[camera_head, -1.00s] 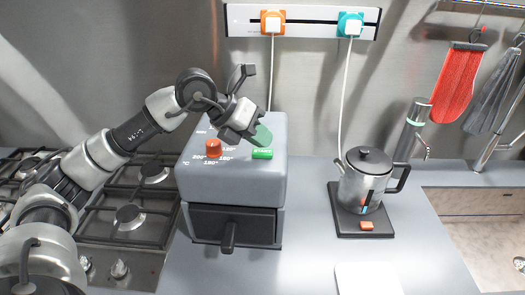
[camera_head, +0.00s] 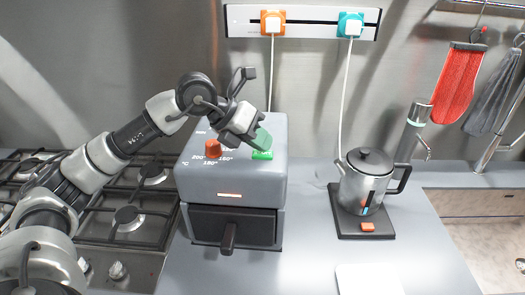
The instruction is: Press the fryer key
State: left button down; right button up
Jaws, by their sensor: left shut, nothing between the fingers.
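The fryer (camera_head: 190,180) is a grey box with a dark drawer and handle at its front, standing on the counter left of centre. Its green key (camera_head: 262,155) is on the top right, beside a red knob (camera_head: 213,148) with temperature marks. My left gripper (camera_head: 262,142) is shut and empty, its fingertips pointing down at the green key and seeming to touch it. The fingertips hide the key's back part. A small orange-white light bar (camera_head: 229,195) glows on the fryer's front. My right gripper is not in view.
A steel kettle (camera_head: 364,188) stands on a dark base with an orange switch (camera_head: 367,227), right of the fryer. A gas hob (camera_head: 130,215) lies to the left. A socket rail (camera_head: 300,21) with two plugs is on the wall. The counter between fryer and kettle is clear.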

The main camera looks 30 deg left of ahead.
pick_arm(q)
jog(key=shift+r+p, duration=0.6)
jog(key=shift+r, duration=0.3)
notch_tip(320, 180, up, 5)
jog(key=p, duration=0.3)
jog(key=shift+p, duration=0.35)
jog(key=shift+f, duration=0.1)
dwell(0.4)
